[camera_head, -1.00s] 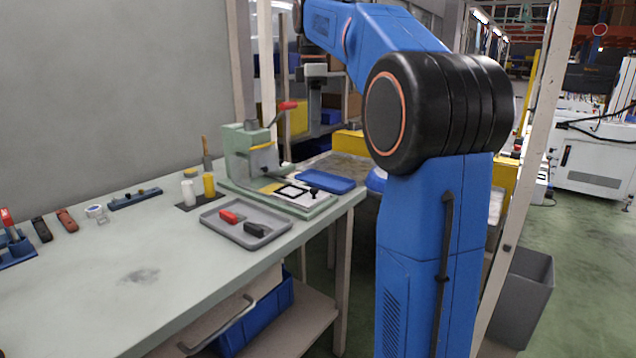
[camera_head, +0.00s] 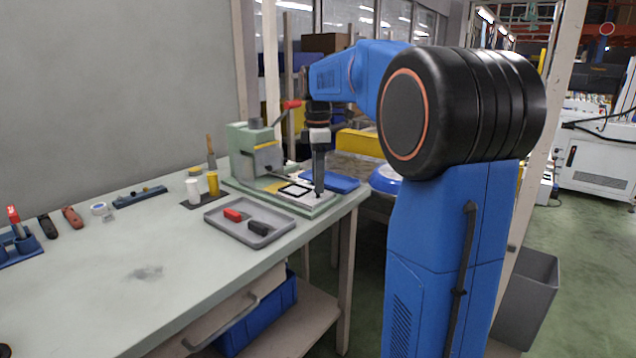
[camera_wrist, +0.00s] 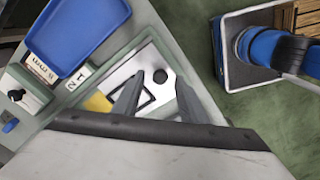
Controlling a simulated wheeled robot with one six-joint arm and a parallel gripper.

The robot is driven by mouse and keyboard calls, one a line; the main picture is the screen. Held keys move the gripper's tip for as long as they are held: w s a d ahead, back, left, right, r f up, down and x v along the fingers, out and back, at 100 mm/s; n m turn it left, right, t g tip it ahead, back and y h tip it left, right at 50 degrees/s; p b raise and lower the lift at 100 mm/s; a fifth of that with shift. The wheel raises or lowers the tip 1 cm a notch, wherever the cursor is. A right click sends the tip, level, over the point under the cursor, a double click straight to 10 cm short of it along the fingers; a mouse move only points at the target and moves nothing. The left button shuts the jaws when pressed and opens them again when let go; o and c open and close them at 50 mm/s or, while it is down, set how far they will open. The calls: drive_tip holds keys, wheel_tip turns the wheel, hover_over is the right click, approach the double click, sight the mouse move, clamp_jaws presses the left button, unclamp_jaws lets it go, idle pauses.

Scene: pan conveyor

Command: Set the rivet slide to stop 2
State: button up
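The green press (camera_head: 250,150) stands at the back right corner of the bench, with a red-tipped lever. On its base lies the rivet slide, a pale plate (camera_head: 303,199) with a black square frame and a dark round knob; the knob (camera_wrist: 160,76) shows clearly in the wrist view. My gripper (camera_head: 319,188) points down over the knob end of the slide. In the wrist view my gripper's two fingers (camera_wrist: 159,80) are apart, one on each side of the knob, with gaps visible. Small number labels (camera_wrist: 77,79) sit beside the base; which stop the slide is at, I cannot tell.
A grey tray (camera_head: 217,221) with a red and a dark block lies in front of the press. A blue tray (camera_head: 340,183) is just behind the base. White and yellow cylinders (camera_head: 213,183) stand left of the press. The bench's middle is clear.

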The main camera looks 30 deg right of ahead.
drive_tip(key=shift+f, duration=0.6)
clamp_jaws()
hover_over(297, 190)
drive_tip(key=shift+w, duration=0.25)
unclamp_jaws()
drive_tip(key=shift+s, duration=0.15)
